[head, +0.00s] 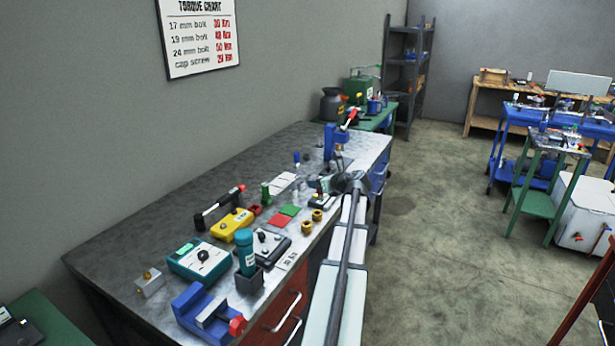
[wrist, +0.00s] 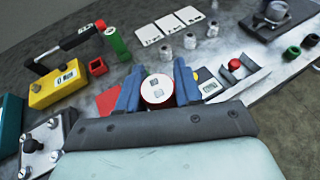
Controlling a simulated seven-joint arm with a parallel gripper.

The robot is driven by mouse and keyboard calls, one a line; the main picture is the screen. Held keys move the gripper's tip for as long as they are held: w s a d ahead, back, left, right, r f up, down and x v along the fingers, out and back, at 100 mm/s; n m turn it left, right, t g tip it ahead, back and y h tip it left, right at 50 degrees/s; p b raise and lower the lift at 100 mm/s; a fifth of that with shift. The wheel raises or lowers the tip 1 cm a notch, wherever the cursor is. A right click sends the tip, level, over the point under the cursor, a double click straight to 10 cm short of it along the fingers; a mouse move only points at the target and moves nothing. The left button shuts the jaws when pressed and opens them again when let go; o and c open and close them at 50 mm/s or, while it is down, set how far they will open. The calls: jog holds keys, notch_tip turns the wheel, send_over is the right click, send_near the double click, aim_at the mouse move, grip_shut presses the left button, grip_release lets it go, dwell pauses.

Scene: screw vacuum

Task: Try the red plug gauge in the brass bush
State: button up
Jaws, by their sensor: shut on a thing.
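My gripper (wrist: 158,90) is shut on the red plug gauge (wrist: 157,89). In the wrist view the gauge shows end-on as a pale, marked round face with a red rim, between the two blue fingers. Its lower end is hidden. In the head view two brass-coloured bushes stand near the bench's front edge, one bush (head: 308,228) in front and another bush (head: 317,215) just behind it. I cannot tell which one the task names. Neither bush shows in the wrist view. My arm hides the gauge in the head view.
A red pad (head: 280,221) and green pad (head: 291,210) lie left of the bushes. A yellow box (head: 232,223), teal box (head: 200,258) and blue vise (head: 202,312) stand farther left. White cards (wrist: 146,34) and several metal pieces (wrist: 190,40) lie beyond my gripper. A blue press (head: 338,145) stands at the far end.

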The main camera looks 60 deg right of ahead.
jog(key=a+n+y, duration=0.7)
jog(key=a+y, duration=0.1)
jog(key=a, duration=0.2)
jog(key=shift+w+a+r+t, duration=0.15)
jog(key=shift+w+a+t, duration=0.1)
jog(key=shift+w+t, duration=0.2)
jog(key=shift+f, duration=2.3)
jog(key=shift+f, duration=0.3)
jog(key=shift+r, duration=0.1)
dwell(0.4)
jog(key=shift+r, duration=2.9)
jog(key=shift+f, duration=0.2)
